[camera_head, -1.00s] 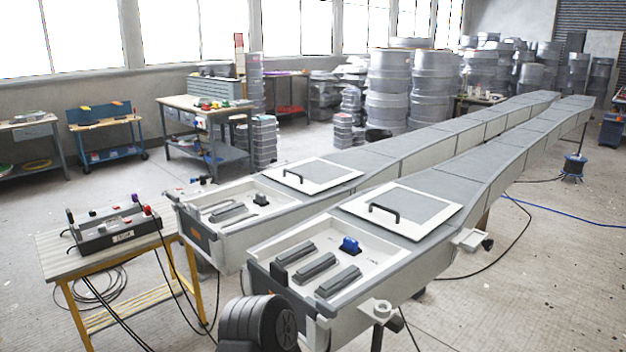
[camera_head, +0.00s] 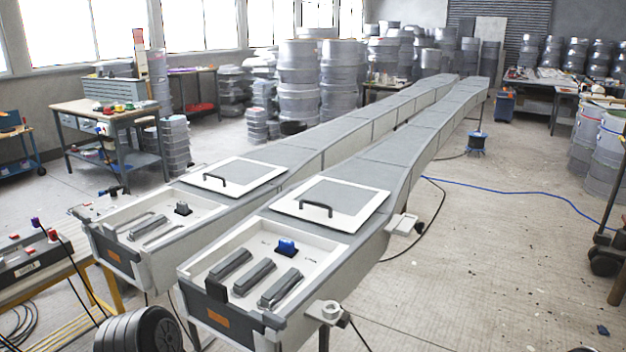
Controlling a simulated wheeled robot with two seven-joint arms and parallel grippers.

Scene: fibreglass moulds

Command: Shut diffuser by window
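Two long grey channel-like units run side by side from the front to the back right. The one nearer the windows (camera_head: 297,156) is on the left. Its open front box holds dark bars (camera_head: 148,226) and a black knob (camera_head: 183,208). Behind the box lies a white-framed lid (camera_head: 262,165) with a black handle (camera_head: 214,177). The nearer unit (camera_head: 385,166) has a similar box with dark bars (camera_head: 230,263), a blue knob (camera_head: 286,247) and a framed lid (camera_head: 364,190) with a handle (camera_head: 316,207). Neither gripper is in view.
A dark ribbed cylinder (camera_head: 140,332) is at the bottom. A small white bracket (camera_head: 330,312) juts from the nearer unit. Floor on the right is open, crossed by a blue cable (camera_head: 520,190).

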